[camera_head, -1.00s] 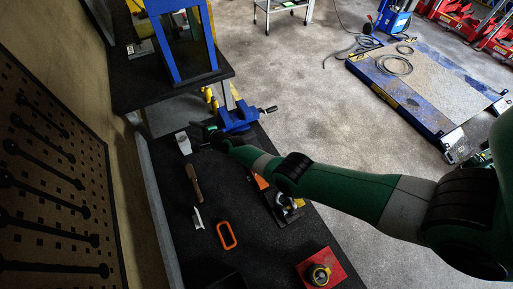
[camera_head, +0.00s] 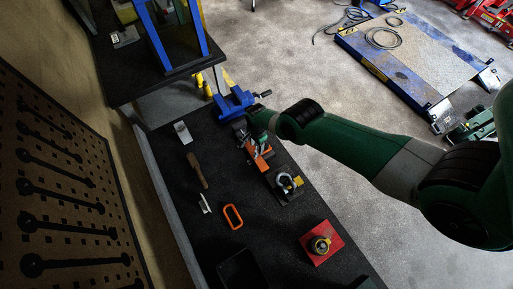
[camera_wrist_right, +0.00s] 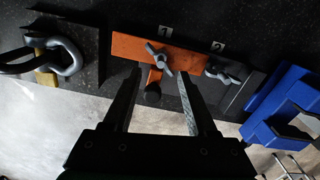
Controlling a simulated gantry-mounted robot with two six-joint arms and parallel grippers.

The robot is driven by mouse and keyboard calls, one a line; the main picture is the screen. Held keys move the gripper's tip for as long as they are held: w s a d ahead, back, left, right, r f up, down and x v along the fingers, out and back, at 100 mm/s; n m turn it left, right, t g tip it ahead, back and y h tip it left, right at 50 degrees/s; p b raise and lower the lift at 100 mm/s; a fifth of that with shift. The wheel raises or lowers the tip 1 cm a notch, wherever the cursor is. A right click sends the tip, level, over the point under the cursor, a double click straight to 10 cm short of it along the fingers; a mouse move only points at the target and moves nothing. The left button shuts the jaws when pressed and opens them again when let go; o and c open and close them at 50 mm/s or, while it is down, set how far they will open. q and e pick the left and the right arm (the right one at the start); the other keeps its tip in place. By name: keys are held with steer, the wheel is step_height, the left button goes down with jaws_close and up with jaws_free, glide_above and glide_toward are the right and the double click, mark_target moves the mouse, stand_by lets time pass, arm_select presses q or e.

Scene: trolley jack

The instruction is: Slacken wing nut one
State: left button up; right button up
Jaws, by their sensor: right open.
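Wing nut one (camera_wrist_right: 159,58) is a grey metal wing nut on an orange bar (camera_wrist_right: 185,56), below the printed label 1, in the right wrist view. A second wing nut (camera_wrist_right: 222,74) sits near the label 2, farther right. My right gripper (camera_wrist_right: 155,82) is open and empty, its fingers on either side of an orange stub with a dark knob below wing nut one. In the head view my right gripper (camera_head: 243,129) is small and dark, beside the orange bar (camera_head: 261,158) on the bench; its contact there is unclear. My left gripper is not in view.
A blue vise (camera_head: 235,103) stands at the bench's far end, close to my right gripper. A shackle on a plate (camera_head: 288,184), an orange ring (camera_head: 233,216), a wooden-handled tool (camera_head: 196,170) and a red block (camera_head: 321,243) lie on the dark bench.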

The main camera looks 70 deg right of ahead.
mark_target(257, 153)
step_height(257, 153, down, 6)
steer(key=b, duration=0.4)
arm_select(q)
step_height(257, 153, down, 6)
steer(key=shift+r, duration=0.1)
arm_select(e)
jaws_close()
